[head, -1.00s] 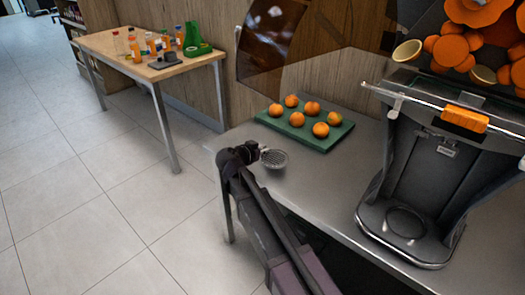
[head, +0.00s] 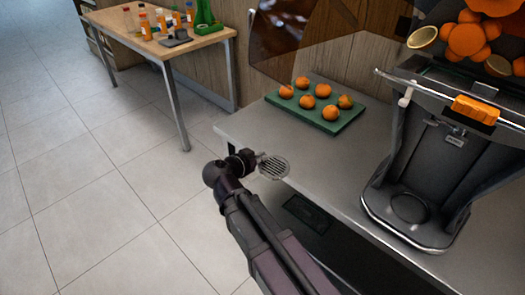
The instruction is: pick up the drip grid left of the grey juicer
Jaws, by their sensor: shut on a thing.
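The drip grid (head: 274,168) is a small round grey slotted disc, left of the grey juicer (head: 425,175). My gripper (head: 258,160) is shut on the grid's left edge. The gripper is small in the head view and its fingers are hard to make out. The grid overlaps the front edge of the grey counter (head: 345,170) in the picture and looks raised, but its height is hard to tell.
A green board (head: 328,126) with several oranges lies on the counter behind the grid. A wooden table (head: 212,40) with bottles stands at the back left. The counter between grid and juicer is clear, and open floor (head: 110,200) lies to the left.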

